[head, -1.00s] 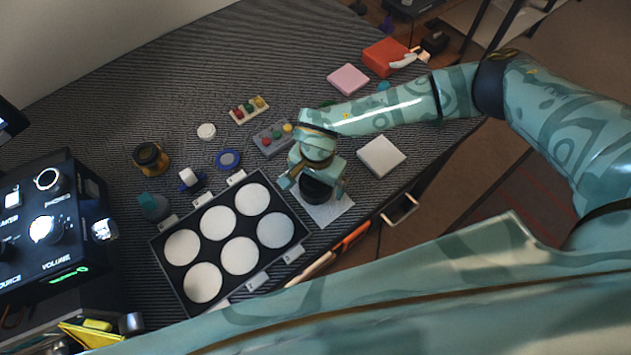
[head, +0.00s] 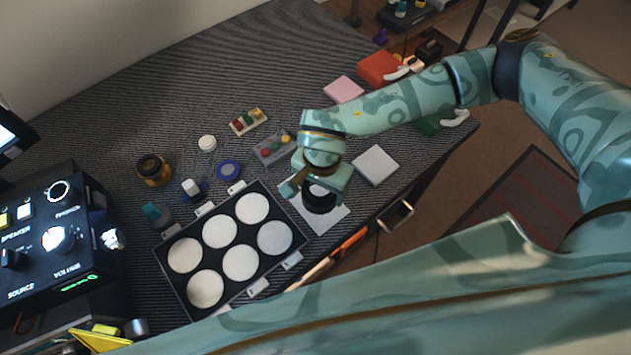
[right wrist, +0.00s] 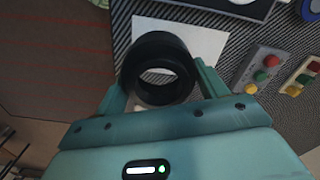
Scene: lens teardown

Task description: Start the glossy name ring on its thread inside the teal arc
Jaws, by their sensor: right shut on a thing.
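My right gripper (head: 320,192) is over the white sheet (head: 334,214) near the table's front edge. It is shut on a black ring-shaped part (head: 321,203), which sits between its two fingers. The right wrist view shows this part (right wrist: 143,88) as a thick dark ring with an open, pale centre, over the white sheet (right wrist: 205,42). I cannot tell whether it is the name ring alone or includes a lens barrel under it. No thread or teal arc can be made out. My left gripper is not in view.
A black tray (head: 262,297) with several white discs lies left of the gripper. A white square block (head: 375,165) is to its right. A grey block with coloured buttons (head: 273,147) and a blue ring (head: 228,172) lie behind. Clear striped mat is farther back.

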